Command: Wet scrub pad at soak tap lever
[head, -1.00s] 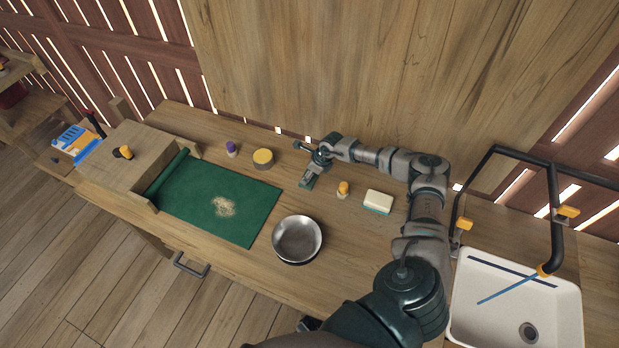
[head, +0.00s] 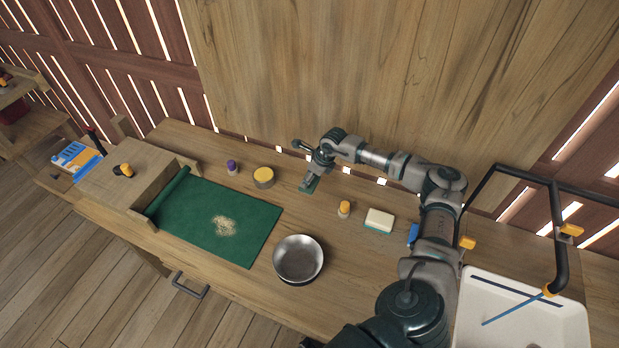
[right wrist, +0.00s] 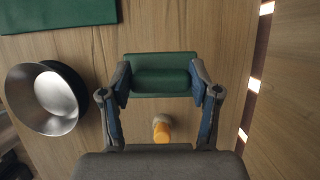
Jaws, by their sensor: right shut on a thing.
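A green scrub pad (head: 310,184) is held by my right gripper (head: 314,176) above the back of the workbench. In the right wrist view the pad (right wrist: 160,85) sits between the two fingers of my gripper (right wrist: 160,88), which are shut on it. The black tap (head: 555,230) stands over the white sink (head: 500,285) at the far right, well away from the pad. Yellow-orange levers (head: 570,230) and (head: 467,242) show on the tap pipework. My left gripper is out of view.
A metal bowl (head: 298,260), green mat with crumbs (head: 235,200), yellow-topped tin (head: 264,177), purple-capped bottle (head: 232,167), orange-capped bottle (head: 344,209) and pale sponge (head: 379,220) stand on the bench. A blue item (head: 413,235) is partly behind my arm.

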